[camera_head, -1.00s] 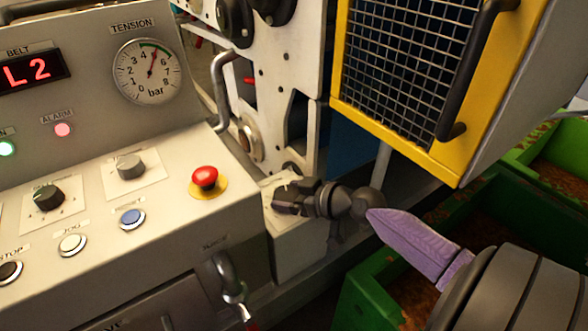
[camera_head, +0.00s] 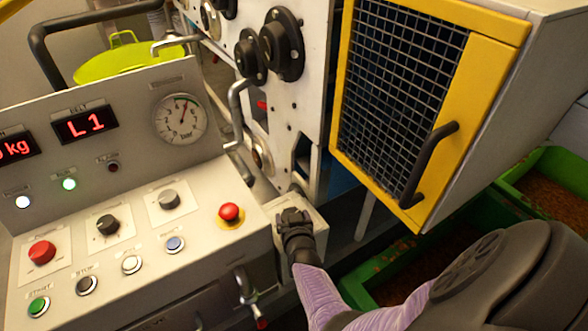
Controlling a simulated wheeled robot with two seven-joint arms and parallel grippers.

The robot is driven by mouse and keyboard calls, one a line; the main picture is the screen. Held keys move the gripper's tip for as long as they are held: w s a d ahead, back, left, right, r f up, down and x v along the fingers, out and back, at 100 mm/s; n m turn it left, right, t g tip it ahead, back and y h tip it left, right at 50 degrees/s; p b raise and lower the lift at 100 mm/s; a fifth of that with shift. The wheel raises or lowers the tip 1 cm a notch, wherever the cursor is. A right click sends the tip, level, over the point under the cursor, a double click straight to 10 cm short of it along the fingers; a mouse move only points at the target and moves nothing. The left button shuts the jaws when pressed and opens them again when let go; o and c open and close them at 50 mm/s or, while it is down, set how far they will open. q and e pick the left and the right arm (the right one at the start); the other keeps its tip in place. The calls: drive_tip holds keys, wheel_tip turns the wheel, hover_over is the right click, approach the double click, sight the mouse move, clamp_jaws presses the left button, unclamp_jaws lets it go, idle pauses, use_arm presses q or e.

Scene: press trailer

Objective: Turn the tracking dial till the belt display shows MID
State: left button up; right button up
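The belt display (camera_head: 86,124) on the console's upright panel reads L1 in red. My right gripper (camera_head: 293,216) is over the top of a pale box (camera_head: 318,218) just right of the console. The gripper covers much of that top, so I cannot see a dial there or whether the fingers hold one. Its fingers are small and dark, and their gap is not clear. Two knobs show on the console, a black one (camera_head: 107,225) and a grey one (camera_head: 168,199); their labels are too small to read. My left gripper is out of view.
A red mushroom button (camera_head: 229,212) sits on the console near the pale box. A yellow-framed mesh guard (camera_head: 403,100) with a black handle stands to the right. Green bins (camera_head: 433,262) lie below it. A clamp handle (camera_head: 245,288) juts from the console front.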

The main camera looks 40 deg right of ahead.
drive_tip(key=shift+a+f+m+g+h, duration=0.1)
drive_tip(key=shift+m+g+h, duration=0.2)
drive_tip(key=shift+m, duration=0.1)
drive_tip(key=o, duration=1)
wheel_tip(320, 180, up, 10)
drive_tip(key=p, duration=0.7)
